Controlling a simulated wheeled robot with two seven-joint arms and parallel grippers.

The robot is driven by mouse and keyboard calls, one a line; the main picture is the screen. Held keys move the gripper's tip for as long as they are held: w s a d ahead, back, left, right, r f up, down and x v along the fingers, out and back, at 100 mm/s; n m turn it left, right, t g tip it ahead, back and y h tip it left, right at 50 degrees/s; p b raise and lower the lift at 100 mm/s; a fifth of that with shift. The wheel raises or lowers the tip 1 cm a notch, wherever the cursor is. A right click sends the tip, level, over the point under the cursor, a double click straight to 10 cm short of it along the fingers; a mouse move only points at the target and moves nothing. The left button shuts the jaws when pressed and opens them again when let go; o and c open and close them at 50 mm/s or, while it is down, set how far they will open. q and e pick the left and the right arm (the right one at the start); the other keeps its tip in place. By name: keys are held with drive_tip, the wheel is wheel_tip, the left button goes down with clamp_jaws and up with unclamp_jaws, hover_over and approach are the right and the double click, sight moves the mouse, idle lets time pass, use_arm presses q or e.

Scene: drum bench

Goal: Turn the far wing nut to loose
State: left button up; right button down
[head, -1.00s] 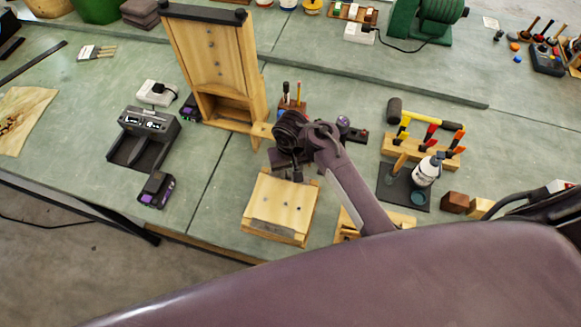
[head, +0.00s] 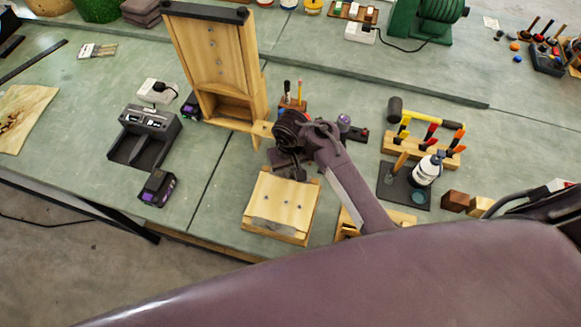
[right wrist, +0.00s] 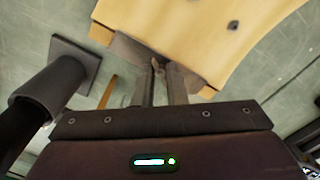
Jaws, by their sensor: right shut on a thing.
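A light wooden block (head: 281,203) with a few small dark dots on its top stands near the front edge of the bench. My right gripper (head: 289,174) reaches down at its far edge and covers that spot in the head view. In the right wrist view the two fingers (right wrist: 161,84) point at the edge of the block (right wrist: 195,32). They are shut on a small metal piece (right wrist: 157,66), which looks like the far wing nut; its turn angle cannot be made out. My left gripper is out of view.
A tall wooden stand (head: 213,55) rises just beyond and left of my gripper. A wooden rack with coloured-handled tools (head: 424,147) and a white bottle (head: 426,171) stand to the right.

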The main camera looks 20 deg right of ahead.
drive_tip(key=n, duration=0.4)
drive_tip(key=shift+n, duration=2)
drive_tip(key=shift+w, duration=0.1)
drive_tip(key=c, duration=1.5)
unclamp_jaws()
drive_tip(key=shift+o, duration=0.2)
